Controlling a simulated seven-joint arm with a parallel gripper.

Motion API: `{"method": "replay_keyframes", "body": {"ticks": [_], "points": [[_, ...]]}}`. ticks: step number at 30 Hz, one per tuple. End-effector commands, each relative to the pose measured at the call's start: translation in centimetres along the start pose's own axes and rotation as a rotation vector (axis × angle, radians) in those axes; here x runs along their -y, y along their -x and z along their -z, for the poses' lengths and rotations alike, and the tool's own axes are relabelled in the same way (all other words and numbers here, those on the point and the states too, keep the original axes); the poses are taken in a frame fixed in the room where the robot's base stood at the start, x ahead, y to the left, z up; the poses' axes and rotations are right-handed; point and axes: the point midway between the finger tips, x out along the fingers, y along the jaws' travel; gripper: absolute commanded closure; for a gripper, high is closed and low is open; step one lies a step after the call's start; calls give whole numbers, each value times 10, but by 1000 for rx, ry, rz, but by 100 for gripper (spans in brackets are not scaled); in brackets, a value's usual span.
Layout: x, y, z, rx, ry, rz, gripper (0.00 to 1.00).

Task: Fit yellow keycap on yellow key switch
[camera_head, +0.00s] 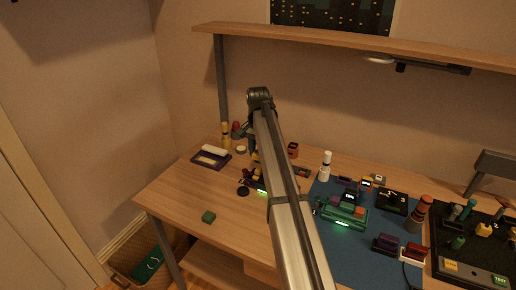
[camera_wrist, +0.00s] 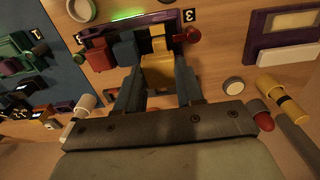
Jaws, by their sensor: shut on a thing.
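In the wrist view my gripper (camera_wrist: 160,66) points down with its two dark fingers closed on the sides of a yellow keycap (camera_wrist: 158,73). Just beyond the keycap is a smaller yellow piece (camera_wrist: 160,43) on the dark purple keypad (camera_wrist: 170,17), in line with the fingers; it seems to be the yellow key switch. I cannot tell whether keycap and switch touch. A blue key (camera_wrist: 125,50) and a red key (camera_wrist: 95,55) stand left of it. In the head view my arm covers most of this keypad (camera_head: 260,190), and the held keycap is not clear.
A green keypad (camera_head: 342,216) stands on the blue mat (camera_head: 345,255). A purple tray (camera_head: 211,158) and a yellow bottle (camera_head: 226,136) are at back left.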

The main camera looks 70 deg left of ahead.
Motion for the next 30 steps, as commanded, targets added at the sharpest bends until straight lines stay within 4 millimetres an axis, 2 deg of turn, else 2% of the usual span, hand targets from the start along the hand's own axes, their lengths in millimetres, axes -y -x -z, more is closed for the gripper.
{"method": "replay_keyframes", "body": {"ticks": [15,30], "points": [[0,-39,0,1,0,-1,91],[0,-44,0,0,0,0,91]]}}
